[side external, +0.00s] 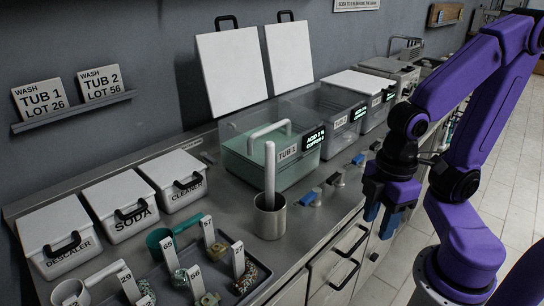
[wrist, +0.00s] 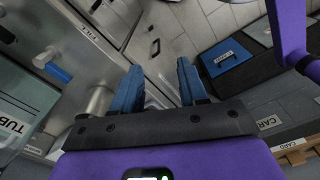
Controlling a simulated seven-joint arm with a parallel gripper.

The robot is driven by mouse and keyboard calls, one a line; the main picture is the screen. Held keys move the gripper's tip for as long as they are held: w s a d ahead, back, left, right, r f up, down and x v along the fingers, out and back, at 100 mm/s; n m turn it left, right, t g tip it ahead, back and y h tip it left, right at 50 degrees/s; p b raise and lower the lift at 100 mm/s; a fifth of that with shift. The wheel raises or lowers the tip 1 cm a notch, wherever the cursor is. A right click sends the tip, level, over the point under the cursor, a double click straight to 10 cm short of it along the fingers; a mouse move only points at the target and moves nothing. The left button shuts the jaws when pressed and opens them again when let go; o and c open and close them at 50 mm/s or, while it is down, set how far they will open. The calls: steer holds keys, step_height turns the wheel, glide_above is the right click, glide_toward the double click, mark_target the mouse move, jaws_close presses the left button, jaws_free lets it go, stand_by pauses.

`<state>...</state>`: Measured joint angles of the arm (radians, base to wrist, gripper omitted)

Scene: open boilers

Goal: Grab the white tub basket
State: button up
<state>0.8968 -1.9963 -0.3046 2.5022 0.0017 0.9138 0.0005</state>
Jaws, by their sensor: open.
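In the side external view, a clear tub labelled TUB 1 (side external: 232,162) holds greenish liquid. A white U-shaped handle (side external: 268,130) rises out of it; any basket below the handle is not clearly seen. A second open clear tub (side external: 322,104) stands behind it, to the right. My gripper (side external: 380,213) is open and empty, with blue fingers pointing down. It is to the right of TUB 1, beyond the counter's front edge, apart from the tub and handle. In the wrist view my gripper (wrist: 160,88) shows its two fingers apart with nothing between them.
A metal cup (side external: 270,219) with a tall pale rod stands in front of TUB 1. Blue-handled valves (side external: 311,197) line the counter edge. Two white lids (side external: 231,70) lean on the wall. Lidded white bins (side external: 119,206) and a tray of tagged parts fill the left.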

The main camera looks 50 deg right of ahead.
stand_by(0.4)
steer(key=shift+o, duration=0.7)
